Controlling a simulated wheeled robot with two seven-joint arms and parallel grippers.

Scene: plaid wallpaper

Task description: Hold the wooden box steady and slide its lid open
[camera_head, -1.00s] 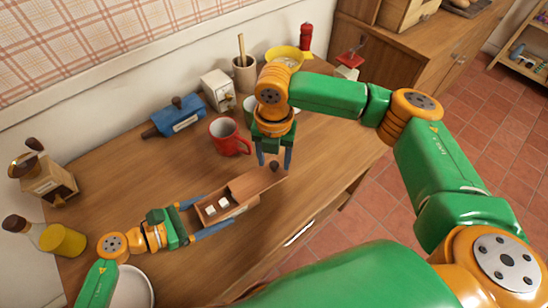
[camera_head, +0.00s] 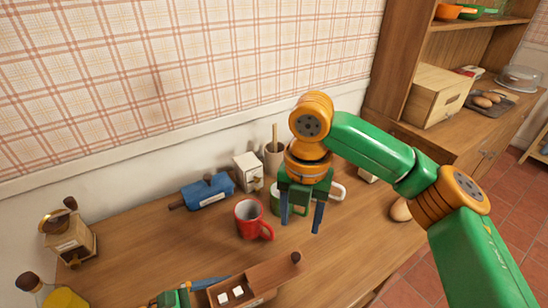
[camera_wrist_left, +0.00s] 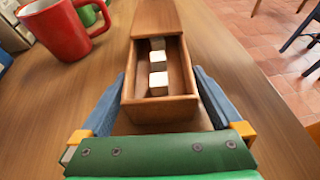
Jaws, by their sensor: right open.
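The wooden box (camera_head: 258,301) is at the bottom of the head view, its lid (camera_head: 268,275) slid partly off toward the right, with a dark knob (camera_head: 296,257) at the lid's far end. White cubes (camera_head: 238,291) show in the open part. In the left wrist view the box (camera_wrist_left: 160,113) lies between the blue fingers of my left gripper (camera_wrist_left: 160,92), which is shut on its sides. The lid (camera_wrist_left: 155,15) covers the far part there. My right gripper (camera_head: 301,226) is open and empty, up and behind the knob, apart from the lid.
A red mug (camera_head: 248,218) stands left of my right gripper. A green mug (camera_head: 298,208) is partly hidden behind that gripper. A blue rolling-pin-like object (camera_head: 208,192), a white box (camera_head: 247,171) and a utensil pot (camera_head: 273,157) line the wall.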

